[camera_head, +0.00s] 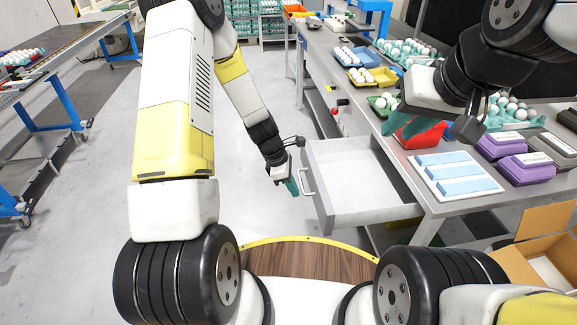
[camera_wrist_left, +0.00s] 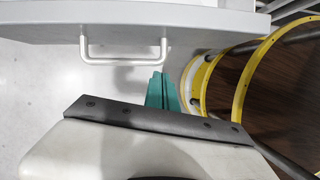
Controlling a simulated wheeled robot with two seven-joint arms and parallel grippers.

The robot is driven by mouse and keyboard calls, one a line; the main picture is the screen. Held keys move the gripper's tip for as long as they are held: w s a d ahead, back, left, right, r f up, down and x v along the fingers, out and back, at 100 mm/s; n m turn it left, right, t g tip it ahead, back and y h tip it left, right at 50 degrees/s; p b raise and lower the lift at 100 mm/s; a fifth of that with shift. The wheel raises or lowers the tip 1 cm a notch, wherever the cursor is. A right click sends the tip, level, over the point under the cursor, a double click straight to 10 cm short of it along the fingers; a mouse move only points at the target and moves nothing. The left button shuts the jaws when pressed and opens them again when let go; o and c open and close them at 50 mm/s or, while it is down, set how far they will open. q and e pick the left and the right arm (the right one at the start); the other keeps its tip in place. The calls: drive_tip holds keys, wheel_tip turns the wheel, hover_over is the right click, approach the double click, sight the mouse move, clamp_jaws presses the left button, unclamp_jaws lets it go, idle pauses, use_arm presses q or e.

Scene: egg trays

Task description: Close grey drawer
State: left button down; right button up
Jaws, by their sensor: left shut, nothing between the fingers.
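The grey drawer (camera_head: 358,188) is pulled out from the grey table, and its inside looks empty. Its front carries a pale bar handle (camera_head: 306,181); the handle also shows in the left wrist view (camera_wrist_left: 124,62). My left gripper (camera_head: 293,187) is just in front of the drawer front, beside the handle. In the left wrist view its teal fingers (camera_wrist_left: 162,92) are shut together and empty, pointing toward the drawer front near the handle's right end. My right gripper (camera_head: 433,128) is above the table, its teal and dark fingers spread apart.
On the table stand a white tray (camera_head: 432,188) with light blue cartons, purple egg cartons (camera_head: 500,143), a red container (camera_head: 424,136) and several egg trays. An open cardboard box (camera_head: 545,245) is at the lower right. The floor left of the drawer is clear.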

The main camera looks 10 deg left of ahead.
use_arm(q)
drive_tip(key=shift+d, duration=0.3)
drive_tip(key=shift+d, duration=0.1)
